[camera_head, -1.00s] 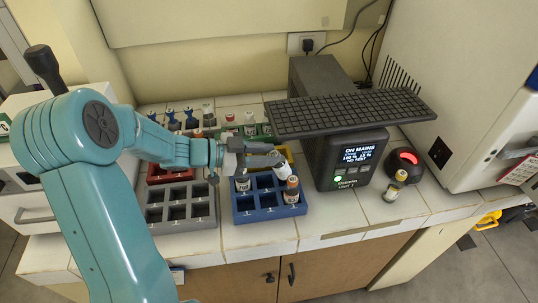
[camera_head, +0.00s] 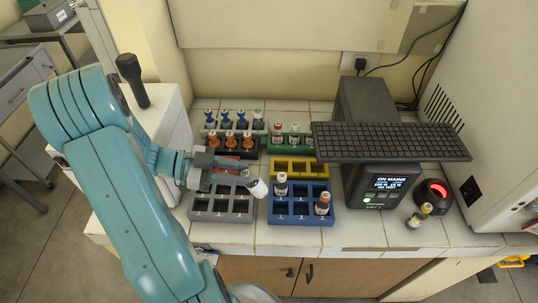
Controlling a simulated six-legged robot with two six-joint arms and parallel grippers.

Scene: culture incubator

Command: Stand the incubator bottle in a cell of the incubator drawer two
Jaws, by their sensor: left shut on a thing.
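My left gripper (camera_head: 228,170) is shut on a small white-labelled bottle (camera_head: 256,186) with a grey top. The bottle is tilted and held above the counter, near the right edge of the grey rack (camera_head: 222,217) and left of the blue rack (camera_head: 301,218). I cannot read its label. No drawer marked two can be made out in this view. My right gripper is not in view.
Several capped bottles stand farther back. A black power unit (camera_head: 376,190) and a loose bottle (camera_head: 419,216) are at the right.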

